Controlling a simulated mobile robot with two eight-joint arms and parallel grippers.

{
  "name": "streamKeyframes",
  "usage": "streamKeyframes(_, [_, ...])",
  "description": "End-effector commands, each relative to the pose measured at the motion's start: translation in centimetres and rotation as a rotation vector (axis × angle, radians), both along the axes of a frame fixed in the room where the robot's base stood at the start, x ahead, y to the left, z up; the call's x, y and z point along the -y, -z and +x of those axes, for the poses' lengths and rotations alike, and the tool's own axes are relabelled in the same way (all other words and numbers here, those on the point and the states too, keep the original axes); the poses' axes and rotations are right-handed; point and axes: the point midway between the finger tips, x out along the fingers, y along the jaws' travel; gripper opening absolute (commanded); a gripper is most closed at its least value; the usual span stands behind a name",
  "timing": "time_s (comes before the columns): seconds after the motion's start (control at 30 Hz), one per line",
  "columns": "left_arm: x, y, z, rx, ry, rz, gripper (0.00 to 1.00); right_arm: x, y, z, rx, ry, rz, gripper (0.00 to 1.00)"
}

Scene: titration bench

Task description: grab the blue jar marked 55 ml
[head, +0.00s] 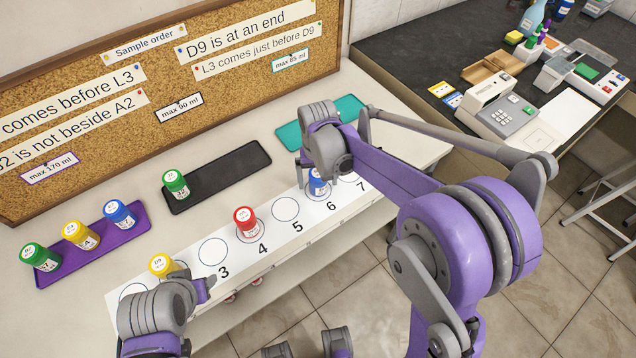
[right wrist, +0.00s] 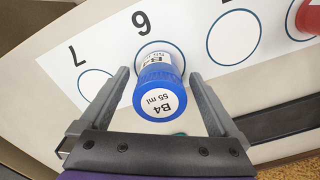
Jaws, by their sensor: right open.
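The blue jar marked B4, 55 ml (right wrist: 160,90) stands upright on circle 6 of the white numbered strip (head: 297,243). In the head view, the jar (head: 318,185) is partly covered by my right gripper (head: 323,170). My right gripper is open over it. In the right wrist view its two fingers (right wrist: 162,92) lie on either side of the jar, with a visible gap on each side. My left gripper (head: 206,290) is low at the left end of the strip, beside a yellow jar; its jaw opening is unclear.
A red jar (head: 246,222) stands on circle 4 and a yellow jar (head: 162,266) near the strip's left end. A purple tray (head: 98,239) holds green, yellow and blue jars. A black tray (head: 225,168) holds a green jar (head: 175,184). A teal tray (head: 348,105) is behind my right gripper.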

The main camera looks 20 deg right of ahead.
Motion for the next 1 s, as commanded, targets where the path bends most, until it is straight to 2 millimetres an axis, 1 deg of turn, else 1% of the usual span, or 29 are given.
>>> streamKeyframes(0.23, [0.0, 0.0, 0.0, 0.0, 0.0, 0.0, 0.5, 0.02, 0.19, 0.02, 0.0, 0.0, 0.0, 0.97])
streamKeyframes(0.73, [0.0, 0.0, -0.01, 0.0, 0.0, 0.0, 0.5, 0.02, 0.16, 0.01, 0.0, 0.0, 0.0, 0.07])
streamKeyframes(0.77, [0.0, 0.0, -0.01, 0.0, 0.0, 0.0, 0.5, 0.02, 0.15, 0.01, 0.0, 0.0, 0.0, 0.04])
streamKeyframes(1.0, [0.0, -0.01, 0.0, 0.0, 0.0, 0.0, 0.5, 0.02, -0.09, 0.0, 0.0, 0.0, 0.0, 0.04])
